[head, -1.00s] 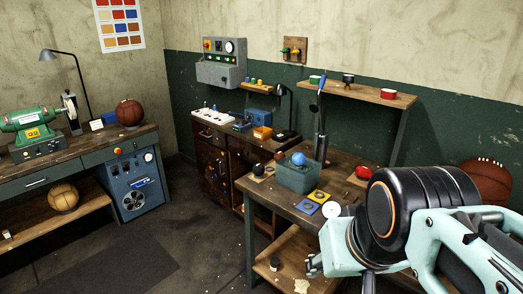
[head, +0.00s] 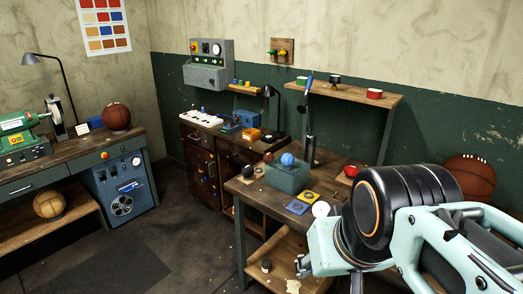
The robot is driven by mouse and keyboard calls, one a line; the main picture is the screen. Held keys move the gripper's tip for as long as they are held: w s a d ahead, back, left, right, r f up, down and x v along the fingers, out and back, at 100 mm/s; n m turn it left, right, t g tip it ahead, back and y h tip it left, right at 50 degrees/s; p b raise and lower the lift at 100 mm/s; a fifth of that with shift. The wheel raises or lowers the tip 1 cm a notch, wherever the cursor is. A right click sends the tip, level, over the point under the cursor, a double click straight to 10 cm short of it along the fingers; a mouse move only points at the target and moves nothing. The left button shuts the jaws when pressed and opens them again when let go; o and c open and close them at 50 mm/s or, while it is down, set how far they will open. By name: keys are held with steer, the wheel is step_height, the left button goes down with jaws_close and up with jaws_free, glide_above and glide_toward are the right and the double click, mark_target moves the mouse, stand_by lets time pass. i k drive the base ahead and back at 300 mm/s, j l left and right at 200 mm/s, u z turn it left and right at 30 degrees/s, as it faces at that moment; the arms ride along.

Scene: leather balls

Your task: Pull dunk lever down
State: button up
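A tall lever with a blue handle (head: 309,82) and a dark metal shaft stands upright at the back of a grey-green box (head: 287,180) on the workbench. A blue ball (head: 288,159) sits on top of this box. My arm comes in from the lower right. My gripper (head: 304,265) shows only in part at its end, low in the picture, in front of the bench and apart from the lever. Its fingers are too small and hidden to tell whether they are open.
The workbench (head: 262,198) holds blue and yellow squares, a white disc, a red item and dark balls. A shelf (head: 350,94) is behind the lever. A basketball (head: 470,177) is at right, behind my arm. Open floor (head: 185,240) lies left of the bench.

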mark_target(302, 109)
steer(key=i+l+u, duration=0.1)
steer(key=i, duration=0.4)
steer(key=i+l+u, duration=0.15)
steer(key=i+l, duration=0.2)
steer(key=i+j+z, duration=0.1)
steer(key=z, duration=0.15)
steer(key=i+l+u, duration=0.25)
steer(key=k+j, duration=0.1)
steer(key=j, duration=0.05)
